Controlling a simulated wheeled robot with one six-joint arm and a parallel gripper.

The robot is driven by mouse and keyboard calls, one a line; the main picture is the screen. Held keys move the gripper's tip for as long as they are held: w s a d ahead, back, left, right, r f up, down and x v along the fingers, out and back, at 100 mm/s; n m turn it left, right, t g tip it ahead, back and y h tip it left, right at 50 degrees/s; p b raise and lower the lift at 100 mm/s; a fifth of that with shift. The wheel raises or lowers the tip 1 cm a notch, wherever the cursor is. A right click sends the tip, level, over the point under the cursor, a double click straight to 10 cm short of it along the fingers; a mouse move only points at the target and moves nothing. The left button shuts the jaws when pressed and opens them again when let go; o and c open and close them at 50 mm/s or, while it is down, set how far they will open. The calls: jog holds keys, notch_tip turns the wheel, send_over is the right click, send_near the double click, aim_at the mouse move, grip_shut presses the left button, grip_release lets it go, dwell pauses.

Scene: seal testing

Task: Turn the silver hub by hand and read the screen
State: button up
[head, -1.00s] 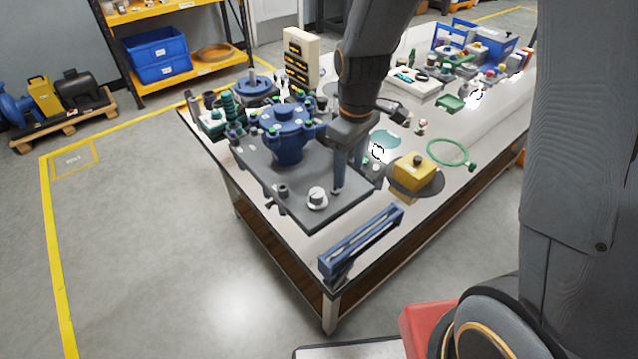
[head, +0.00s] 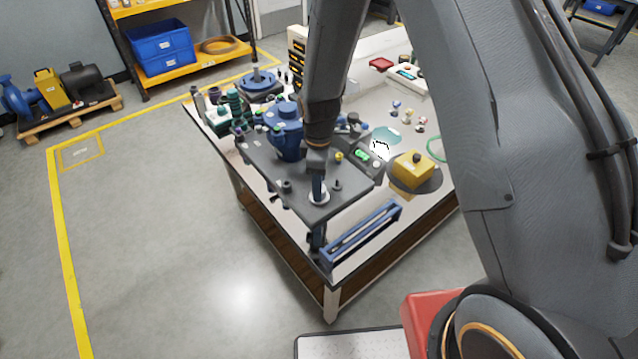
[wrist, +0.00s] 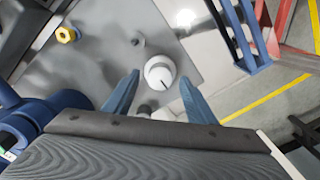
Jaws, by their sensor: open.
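A pale silver-white round hub (head: 319,198) with a dark pointer line stands on the grey plate (head: 345,198) near its front corner. It also shows in the wrist view (wrist: 160,72), between and a little beyond my fingertips. My gripper (head: 318,184) is open, pointing down over the hub; in the wrist view its two blue fingers (wrist: 160,78) lie left and right of it. I cannot tell whether they touch it. A small dark unit with a green lit patch (head: 362,155), possibly the screen, sits right of my forearm; no reading is legible.
A blue housing (head: 287,138) stands on the plate behind my gripper. A blue slotted frame (head: 362,232) lies along the table's front edge. A yellow block (head: 412,168) on a dark disc sits to the right. A yellow nut (wrist: 67,34) is on the plate.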

jog(key=shift+f, duration=0.7)
jog(key=shift+c, duration=0.2)
jog(key=c, duration=1)
jog(key=shift+m, duration=0.3)
